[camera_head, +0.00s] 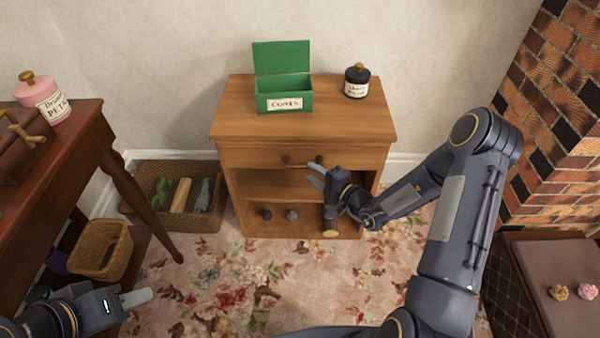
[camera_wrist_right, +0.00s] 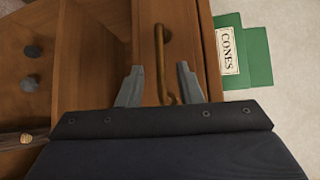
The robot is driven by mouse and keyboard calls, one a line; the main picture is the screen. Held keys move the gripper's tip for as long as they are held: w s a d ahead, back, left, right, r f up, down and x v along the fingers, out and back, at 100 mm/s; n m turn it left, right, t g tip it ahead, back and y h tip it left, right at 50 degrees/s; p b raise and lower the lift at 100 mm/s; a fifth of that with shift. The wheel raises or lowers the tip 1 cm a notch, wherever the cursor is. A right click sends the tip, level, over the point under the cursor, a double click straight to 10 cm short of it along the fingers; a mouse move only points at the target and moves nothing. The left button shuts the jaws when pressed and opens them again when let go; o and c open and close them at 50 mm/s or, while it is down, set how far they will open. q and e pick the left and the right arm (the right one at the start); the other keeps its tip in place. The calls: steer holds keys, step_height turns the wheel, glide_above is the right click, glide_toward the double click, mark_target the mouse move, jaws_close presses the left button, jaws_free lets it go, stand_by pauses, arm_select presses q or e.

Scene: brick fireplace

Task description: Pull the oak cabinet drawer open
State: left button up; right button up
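The oak cabinet (camera_head: 243,182) stands against the back wall, its drawer (camera_head: 245,157) under the top board and flush with the front as far as I can see. The drawer has a brass bar handle (camera_head: 292,160). My right gripper (camera_head: 315,174) is in front of the handle. In the right wrist view the two fingers of my right gripper (camera_wrist_right: 158,85) are apart, with the handle (camera_wrist_right: 160,50) between and beyond them. Whether they touch it I cannot tell. My left gripper (camera_head: 136,298) is low at the left, far from the cabinet; its finger opening is unclear.
A green box (camera_head: 285,101) and a dark jar (camera_head: 357,82) stand on the cabinet top. Open carpet lies in front.

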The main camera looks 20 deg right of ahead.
mark_target(305, 168)
steer(key=x, duration=0.5)
steer(key=shift+a+b, duration=0.1)
steer(key=shift+b, duration=0.3)
jaws_close()
